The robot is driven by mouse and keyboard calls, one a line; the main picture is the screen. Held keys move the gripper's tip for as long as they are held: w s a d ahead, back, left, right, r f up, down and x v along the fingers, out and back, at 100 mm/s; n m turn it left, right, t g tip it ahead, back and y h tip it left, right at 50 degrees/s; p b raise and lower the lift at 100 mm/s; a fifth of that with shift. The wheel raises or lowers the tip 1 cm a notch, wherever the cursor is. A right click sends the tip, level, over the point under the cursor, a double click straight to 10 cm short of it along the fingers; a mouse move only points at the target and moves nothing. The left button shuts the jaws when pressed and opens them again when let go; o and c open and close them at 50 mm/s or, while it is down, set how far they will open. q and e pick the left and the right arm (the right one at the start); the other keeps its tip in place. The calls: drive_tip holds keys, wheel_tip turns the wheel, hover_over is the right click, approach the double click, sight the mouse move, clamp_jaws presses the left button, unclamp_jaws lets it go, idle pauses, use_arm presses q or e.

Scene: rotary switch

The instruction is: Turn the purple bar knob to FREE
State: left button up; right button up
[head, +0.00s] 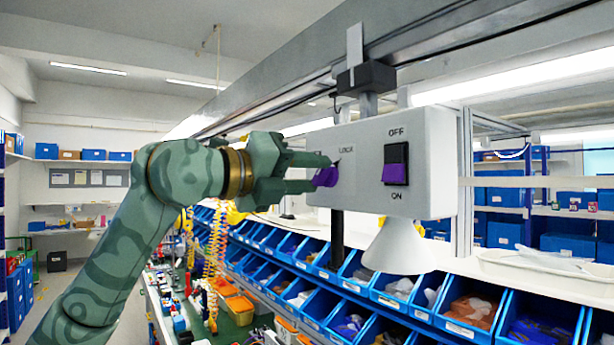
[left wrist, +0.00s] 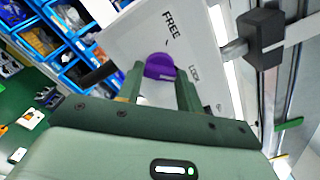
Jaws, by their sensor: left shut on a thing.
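The left wrist view shows the purple knob (left wrist: 160,67) between the two fingers. The printed word FREE (left wrist: 171,25) stands above it there, and LOCK (left wrist: 194,75) to its right. The fingers hide part of the knob, and I cannot tell its exact pointing direction. My right gripper is not in view.
A black and purple rocker switch (head: 396,164) between OFF and ON is on the box's front face. A white cone (head: 398,248) hangs below the box. Rows of blue bins (head: 365,270) stand beneath. A black bracket (head: 367,78) holds the box from above.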

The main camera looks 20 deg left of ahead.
use_arm(q)
drive_tip(key=n+b, duration=0.2)
drive_tip(key=n, duration=0.1)
drive_tip(key=shift+f+b, duration=0.2)
drive_tip(key=shift+b, duration=0.1)
drive_tip(key=n+b, duration=0.3)
drive_tip(key=n, duration=0.2)
drive_tip(key=shift+n, duration=0.4)
drive_tip(key=n+b, duration=0.2)
drive_tip(key=n, duration=0.2)
drive_tip(key=shift+n+b, duration=0.3)
drive_tip(key=shift+b, duration=0.05)
drive_tip(key=shift+n+b, duration=0.9)
drive_tip(key=shift+n, duration=1.1)
drive_tip(key=o, duration=1)
drive_tip(key=shift+a, duration=0.1)
